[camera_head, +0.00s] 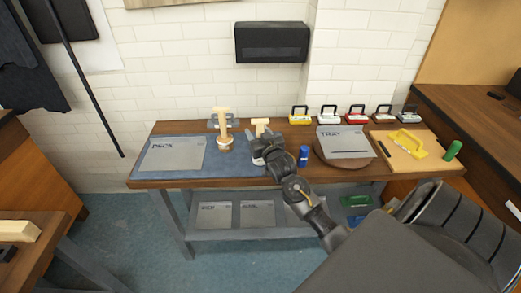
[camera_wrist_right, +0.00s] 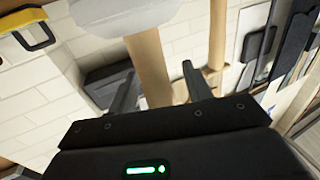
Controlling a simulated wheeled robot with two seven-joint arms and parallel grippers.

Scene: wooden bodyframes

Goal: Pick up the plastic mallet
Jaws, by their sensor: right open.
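In the wrist view a mallet with a smooth pale grey-white head (camera_wrist_right: 125,12) and a tan handle (camera_wrist_right: 148,62) lies across my right gripper (camera_wrist_right: 160,72). The handle runs between the two spread fingers, with a gap visible beside it. In the head view my right gripper (camera_head: 263,141) is at the back of the bench, around a light upright piece (camera_head: 260,124); the arm hides most of it. My left gripper is out of view.
A blue can (camera_head: 303,155) stands close right of my gripper. Several small cases line the back.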

